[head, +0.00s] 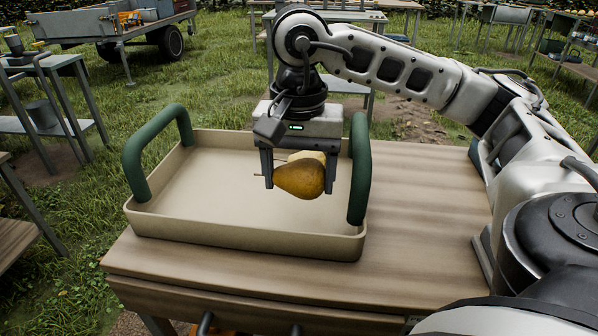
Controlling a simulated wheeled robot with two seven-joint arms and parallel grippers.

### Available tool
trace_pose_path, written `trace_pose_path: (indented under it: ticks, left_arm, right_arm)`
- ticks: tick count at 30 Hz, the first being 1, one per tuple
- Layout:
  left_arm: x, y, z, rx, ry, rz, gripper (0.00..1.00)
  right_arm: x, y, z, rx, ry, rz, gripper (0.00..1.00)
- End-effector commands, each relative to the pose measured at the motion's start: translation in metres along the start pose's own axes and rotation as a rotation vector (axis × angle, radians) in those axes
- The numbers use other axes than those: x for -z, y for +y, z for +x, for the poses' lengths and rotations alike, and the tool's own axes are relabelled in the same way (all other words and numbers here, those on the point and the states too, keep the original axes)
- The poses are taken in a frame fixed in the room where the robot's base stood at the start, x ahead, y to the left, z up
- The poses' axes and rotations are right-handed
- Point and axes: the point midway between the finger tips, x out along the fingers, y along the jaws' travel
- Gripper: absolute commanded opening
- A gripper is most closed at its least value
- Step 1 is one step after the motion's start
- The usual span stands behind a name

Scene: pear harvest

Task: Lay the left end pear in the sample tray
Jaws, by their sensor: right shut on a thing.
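My right gripper (297,172) hangs pointing down over the right part of the sample tray (235,239). It is shut on a yellow-brown pear (299,180), which lies sideways between the fingers. The pear shows over the tray floor; whether it touches the floor is hard to tell. A paler yellow patch shows just behind the pear, partly hidden by it and the gripper. The tray is beige and shallow, with a green handle at each end. The rest of its visible floor is bare. My left gripper is not in view.
The tray stands on a wooden table (420,220) with free room to its right. The right green handle (360,170) rises close beside the gripper. Grass, a grey trailer (100,22) and other tables lie beyond.

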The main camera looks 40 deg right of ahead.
Motion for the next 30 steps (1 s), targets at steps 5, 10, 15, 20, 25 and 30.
trace_pose_path:
  ticks: [5,10,15,20,25,30]
  left_arm:
    - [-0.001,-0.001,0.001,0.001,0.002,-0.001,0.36]
    - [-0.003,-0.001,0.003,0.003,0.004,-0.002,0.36]
    - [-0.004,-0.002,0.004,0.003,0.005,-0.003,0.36]
    - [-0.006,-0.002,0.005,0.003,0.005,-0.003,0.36]
    - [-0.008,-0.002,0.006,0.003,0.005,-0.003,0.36]
    - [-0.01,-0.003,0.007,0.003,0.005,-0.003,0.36]
  right_arm:
    - [0.0,0.0,0.002,0.001,0.0,0.0,0.43]
    - [0.0,0.0,0.005,0.001,0.0,0.0,0.43]
    - [0.0,0.0,0.007,0.001,0.0,0.0,0.43]
    - [0.0,0.0,0.009,0.001,0.0,0.0,0.43]
    - [0.0,0.0,0.012,0.001,0.0,0.0,0.43]
    - [0.0,0.0,0.015,0.001,0.0,0.0,0.43]
